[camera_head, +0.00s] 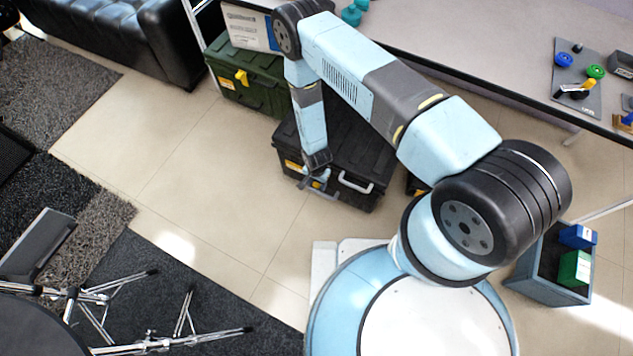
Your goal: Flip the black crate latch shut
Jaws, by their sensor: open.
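The black crate (358,160) stands on the tiled floor, partly under the table edge. A white handle (355,185) shows on its front face. A small yellow patch (293,166) shows on its left front corner. My gripper (322,186) is at the crate's front, left of the handle, pointing down. It is open, and I cannot tell whether it touches the crate. A bit of yellow shows at the fingers, perhaps the latch. My gripper and wrist cover that part of the front, so the latch's position is unclear.
A green crate (252,80) with a yellow latch stands to the left of the black crate. A grey table (480,50) lies behind. A grey bin (548,283) with blue and green boxes is at the right. Open tiles (200,190) lie in front and left.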

